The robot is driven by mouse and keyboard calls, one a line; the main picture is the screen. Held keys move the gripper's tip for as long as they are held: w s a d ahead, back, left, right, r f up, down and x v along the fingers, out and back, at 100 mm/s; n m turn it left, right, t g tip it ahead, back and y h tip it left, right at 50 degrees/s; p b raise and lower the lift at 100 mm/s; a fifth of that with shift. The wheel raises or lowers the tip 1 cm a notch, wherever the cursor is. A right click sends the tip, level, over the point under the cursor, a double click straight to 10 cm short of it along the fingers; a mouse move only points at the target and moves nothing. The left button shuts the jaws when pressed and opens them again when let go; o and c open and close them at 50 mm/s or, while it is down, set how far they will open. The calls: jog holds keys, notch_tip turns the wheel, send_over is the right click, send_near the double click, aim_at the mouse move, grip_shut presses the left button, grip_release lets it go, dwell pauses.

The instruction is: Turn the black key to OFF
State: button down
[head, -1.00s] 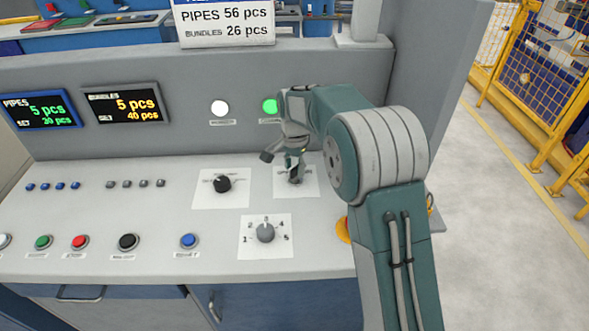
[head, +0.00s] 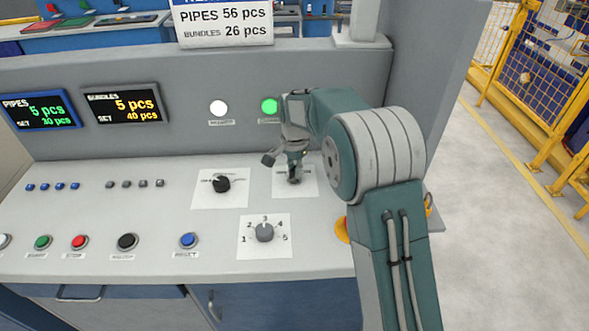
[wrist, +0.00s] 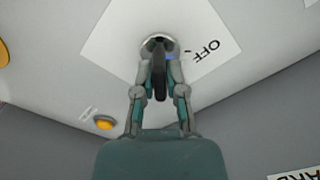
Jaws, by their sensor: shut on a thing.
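The black key (wrist: 160,75) stands in a round silver lock on a white plate (wrist: 115,40). In the wrist view its dark handle runs up and down the picture between my fingers. My gripper (wrist: 160,68) is shut on it, one finger on each side. The OFF label (wrist: 208,49) is to the right of the lock, with a short mark beside it. In the head view my gripper (head: 294,178) points down over the right-hand upper plate (head: 311,187) and hides most of the key.
A black rotary knob (head: 222,184) is left of my gripper, and a grey numbered dial (head: 265,232) is in front. Several push buttons line the left of the panel. A lit green lamp (head: 269,106) is on the back wall. A yellow button (wrist: 103,123) is near my gripper.

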jog(key=shift+n, duration=0.3)
jog(key=n, duration=0.3)
jog(key=shift+n, duration=0.4)
jog(key=n, duration=0.4)
jog(key=shift+n, duration=0.3)
jog(key=n, duration=0.4)
jog(key=shift+n, duration=2.2)
jog(key=c, duration=0.7)
grip_release()
jog(key=shift+w, duration=0.1)
jog(key=shift+a, duration=0.1)
